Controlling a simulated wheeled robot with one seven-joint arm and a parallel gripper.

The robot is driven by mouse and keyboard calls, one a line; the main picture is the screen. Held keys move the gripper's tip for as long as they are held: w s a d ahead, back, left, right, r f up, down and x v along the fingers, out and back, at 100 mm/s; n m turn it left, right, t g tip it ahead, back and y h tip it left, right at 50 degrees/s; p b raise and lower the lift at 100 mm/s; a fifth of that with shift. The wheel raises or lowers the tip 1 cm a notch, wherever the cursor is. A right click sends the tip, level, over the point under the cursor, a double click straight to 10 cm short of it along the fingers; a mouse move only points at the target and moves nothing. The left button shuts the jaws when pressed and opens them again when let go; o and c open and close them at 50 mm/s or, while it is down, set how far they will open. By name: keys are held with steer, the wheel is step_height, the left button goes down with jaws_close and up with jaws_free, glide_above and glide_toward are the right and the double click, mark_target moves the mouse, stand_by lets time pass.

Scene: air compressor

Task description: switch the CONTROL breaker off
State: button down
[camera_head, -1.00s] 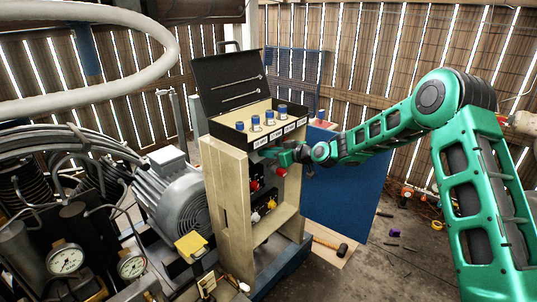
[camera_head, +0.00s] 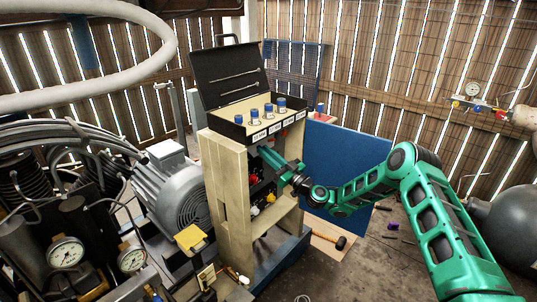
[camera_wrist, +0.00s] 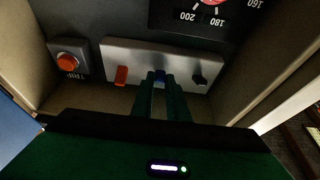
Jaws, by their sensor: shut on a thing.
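The beige control cabinet (camera_head: 225,175) stands in the middle of the head view, with a dark control panel in its opening. In the wrist view, a light grey switch plate (camera_wrist: 140,52) carries an orange lever (camera_wrist: 120,76) at left, a blue lever (camera_wrist: 160,76) in the middle and a black lever (camera_wrist: 199,79) at right. My gripper (camera_wrist: 160,80) reaches the plate and is shut on the blue lever between its fingertips. In the head view my gripper (camera_head: 268,154) is inside the cabinet's upper opening. No label shows which lever is CONTROL.
A red-orange button (camera_wrist: 68,59) on a grey box sits left of the plate in the wrist view; a gauge (camera_wrist: 208,8) is above it. Cabinet side walls flank the gripper closely. An open black tray (camera_head: 262,128) with blue-capped bottles tops the cabinet. A motor (camera_head: 172,190) stands left.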

steer(key=shift+w+f+t+y, duration=0.2)
steer(key=shift+f+t+y, duration=0.1)
steer(key=shift+t+y, duration=0.3)
stand_by(0.4)
steer(key=c, duration=1.7)
jaws_free()
steer(key=shift+a, duration=0.1)
steer(key=shift+f, duration=0.1)
steer(key=v, duration=1)
steer(key=shift+s+d+f, duration=0.1)
steer(key=shift+d+f, duration=0.15)
steer(key=shift+f, duration=0.1)
